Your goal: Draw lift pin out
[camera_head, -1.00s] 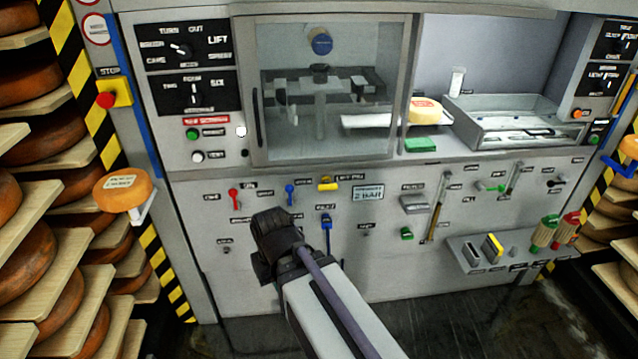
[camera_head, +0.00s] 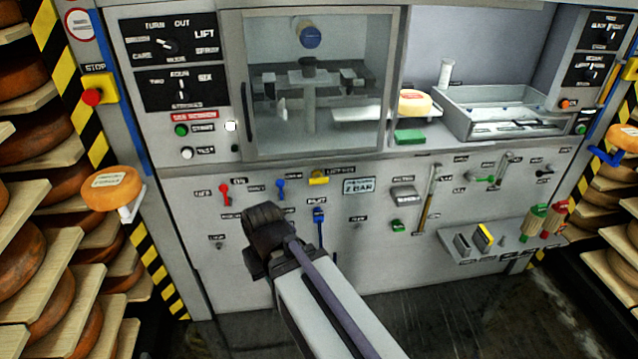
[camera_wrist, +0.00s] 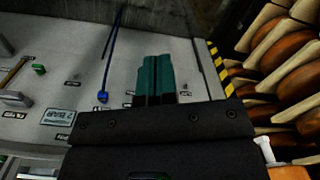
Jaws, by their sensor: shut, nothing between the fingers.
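The lift pin is a yellow handle (camera_head: 318,177) on the grey front panel, below the glazed window, with a small label beside it that is blurred. My gripper (camera_head: 262,222) is in front of the panel, below and left of the yellow handle and apart from it in the picture. In the wrist view its teal fingers (camera_wrist: 155,78) are together with nothing between them. They point at bare panel near the blue pilot handle (camera_wrist: 103,97). The yellow handle cannot be made out in the wrist view. In the head view, the fingertips are hidden behind my wrist.
A blue handle (camera_head: 319,214) with a hanging cord is just right of my gripper. A red lever (camera_head: 225,192) and blue lever (camera_head: 281,188) sit above it. A shelf (camera_head: 505,252) protrudes at right. Cheese racks (camera_head: 40,262) flank the panel.

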